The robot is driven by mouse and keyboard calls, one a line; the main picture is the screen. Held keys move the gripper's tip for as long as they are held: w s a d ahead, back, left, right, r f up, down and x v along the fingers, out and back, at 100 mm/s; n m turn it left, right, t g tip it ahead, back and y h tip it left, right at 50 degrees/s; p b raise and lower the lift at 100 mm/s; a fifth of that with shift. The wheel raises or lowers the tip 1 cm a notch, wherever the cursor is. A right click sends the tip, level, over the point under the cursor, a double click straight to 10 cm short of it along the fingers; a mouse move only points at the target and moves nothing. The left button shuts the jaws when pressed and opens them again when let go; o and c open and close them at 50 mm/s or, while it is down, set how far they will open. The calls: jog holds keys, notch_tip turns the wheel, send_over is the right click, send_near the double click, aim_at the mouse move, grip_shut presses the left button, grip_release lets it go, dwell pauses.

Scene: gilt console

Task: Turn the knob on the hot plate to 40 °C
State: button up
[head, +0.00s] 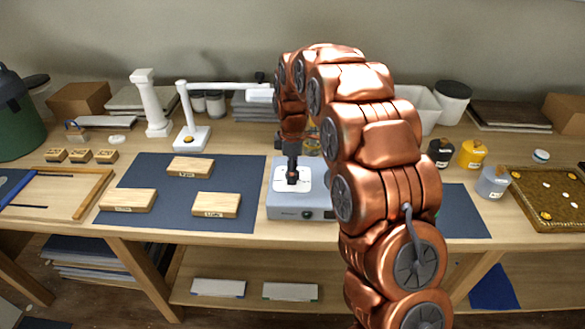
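The hot plate (280,212) is a pale grey box with a white top, standing on the wooden table just right of the dark blue mat. A small dark round knob (307,214) shows on its front face; its pointer and any temperature marks are too small to read. My gripper (292,182) is dark and points down over the hot plate's white top, behind the knob in the picture. Its fingers look narrow and merged from this angle, so I cannot tell their opening or whether they touch the plate. My copper-coloured arm hides the area to the right.
Wooden blocks (218,205) lie on the blue mat (180,222) at left. A white lamp-like stand (192,136) is behind it. Black, yellow and grey-blue containers (473,155) and a brown tray (545,222) stand at right. The table strip before the hot plate is clear.

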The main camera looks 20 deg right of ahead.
jog(key=shift+f, duration=0.1)
jog(key=shift+c, duration=0.3)
jog(key=c, duration=1.1)
jog(key=shift+f, duration=0.1)
